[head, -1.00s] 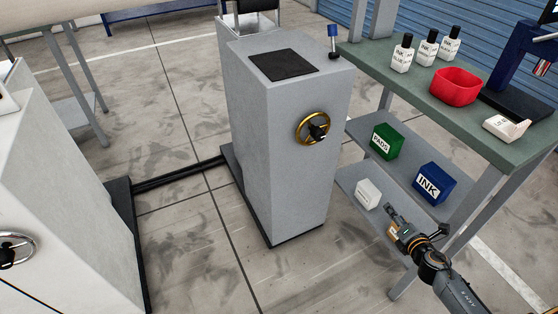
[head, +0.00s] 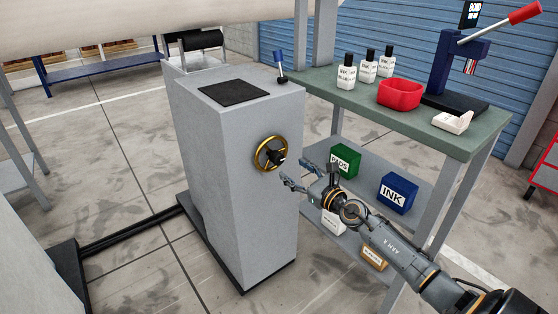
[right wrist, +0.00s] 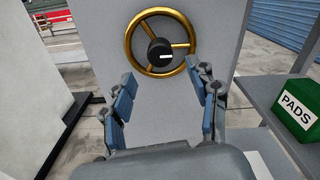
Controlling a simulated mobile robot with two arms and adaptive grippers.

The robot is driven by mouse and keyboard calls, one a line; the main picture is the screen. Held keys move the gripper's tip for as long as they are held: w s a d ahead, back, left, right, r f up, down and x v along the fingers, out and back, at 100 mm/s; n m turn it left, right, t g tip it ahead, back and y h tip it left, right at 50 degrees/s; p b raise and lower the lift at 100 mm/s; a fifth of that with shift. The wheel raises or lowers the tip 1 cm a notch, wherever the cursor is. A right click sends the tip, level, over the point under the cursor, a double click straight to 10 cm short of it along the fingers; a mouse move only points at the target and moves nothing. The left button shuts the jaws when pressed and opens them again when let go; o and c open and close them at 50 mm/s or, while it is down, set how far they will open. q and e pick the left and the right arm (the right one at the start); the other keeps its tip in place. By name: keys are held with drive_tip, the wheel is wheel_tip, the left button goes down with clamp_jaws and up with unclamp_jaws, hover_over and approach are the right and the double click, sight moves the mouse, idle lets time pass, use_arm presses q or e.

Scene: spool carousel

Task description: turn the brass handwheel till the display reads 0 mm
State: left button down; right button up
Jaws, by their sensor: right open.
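The brass handwheel (head: 257,155) is on the front face of the grey cabinet (head: 225,165), with a dark hub knob at its middle. In the right wrist view the handwheel (right wrist: 180,45) shows whole, with a white mark on the hub. My right gripper (head: 296,174) is open and empty. It is just right of and slightly below the wheel in the head view, apart from it, fingers towards the cabinet. In the right wrist view its two fingers (right wrist: 164,97) are spread below the wheel. No mm reading is legible. My left gripper is not in view.
A black panel (head: 234,92) and blue-knobbed lever (head: 280,66) are on the cabinet top. To the right, a green bench (head: 440,135) holds ink bottles, a red bowl (head: 400,93) and a press. Its lower shelves hold a PADS box (head: 345,160) and an INK box (head: 397,193).

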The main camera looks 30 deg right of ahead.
sight(280, 160)
drive_tip(key=w, duration=0.4)
drive_tip(key=w+b, duration=0.1)
drive_tip(key=w, duration=0.1)
drive_tip(key=shift+w+a+f, duration=0.1)
drive_tip(key=shift+w+a, duration=0.05)
drive_tip(key=shift+a, duration=0.1)
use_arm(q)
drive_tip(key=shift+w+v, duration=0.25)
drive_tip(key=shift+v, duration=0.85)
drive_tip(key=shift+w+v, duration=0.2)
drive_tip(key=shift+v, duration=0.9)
use_arm(e)
drive_tip(key=shift+w, duration=0.7)
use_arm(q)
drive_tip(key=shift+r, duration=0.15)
use_arm(e)
drive_tip(key=c, duration=1.2)
drive_tip(key=shift+o, duration=0.2)
drive_tip(key=shift+m, duration=0.3)
